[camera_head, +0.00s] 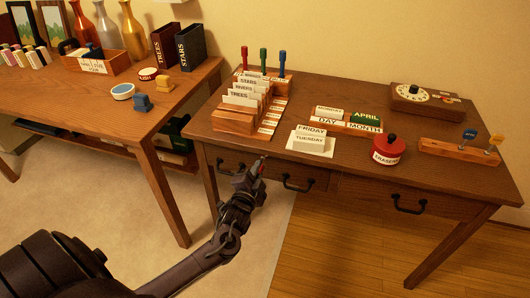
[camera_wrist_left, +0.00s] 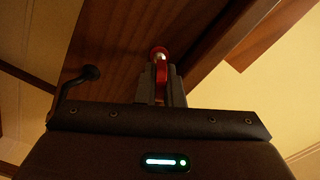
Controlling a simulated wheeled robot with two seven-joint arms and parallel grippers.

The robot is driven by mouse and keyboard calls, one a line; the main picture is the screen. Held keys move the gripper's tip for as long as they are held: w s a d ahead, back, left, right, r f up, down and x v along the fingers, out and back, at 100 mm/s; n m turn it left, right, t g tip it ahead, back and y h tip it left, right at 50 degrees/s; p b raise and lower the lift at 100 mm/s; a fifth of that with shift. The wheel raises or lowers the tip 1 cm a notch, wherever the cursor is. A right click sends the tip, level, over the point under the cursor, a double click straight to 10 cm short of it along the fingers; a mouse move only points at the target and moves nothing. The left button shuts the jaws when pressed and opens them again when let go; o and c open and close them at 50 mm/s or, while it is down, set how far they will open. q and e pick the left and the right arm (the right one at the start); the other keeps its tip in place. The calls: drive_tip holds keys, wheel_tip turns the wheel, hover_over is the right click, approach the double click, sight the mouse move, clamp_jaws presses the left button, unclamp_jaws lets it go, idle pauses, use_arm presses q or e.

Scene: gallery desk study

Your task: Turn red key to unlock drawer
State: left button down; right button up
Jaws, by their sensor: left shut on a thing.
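My left gripper (camera_head: 259,170) is at the front of the right desk, close to its left-hand drawers. It is shut on the red key (camera_wrist_left: 161,73), which shows between the fingers in the left wrist view. The key's far end meets a round metal lock (camera_wrist_left: 159,52) on the wooden drawer front (camera_wrist_left: 115,45); how deep it sits in there I cannot tell. In the head view only a speck of red shows at the fingertips. Dark drawer handles (camera_head: 297,185) show beside the gripper, and one handle (camera_wrist_left: 80,80) shows left of it in the wrist view. My right gripper is out of view.
The desk top (camera_head: 340,90) holds a card file (camera_head: 235,120), day and month blocks (camera_head: 345,122), a red round eraser tin (camera_head: 388,149) and a wooden block (camera_head: 458,150) with blue and yellow keys. Another table (camera_head: 95,110) stands left. Floor in front is clear.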

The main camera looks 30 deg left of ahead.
use_arm(q)
drive_tip(key=shift+a+r, duration=0.15)
drive_tip(key=shift+r, duration=0.05)
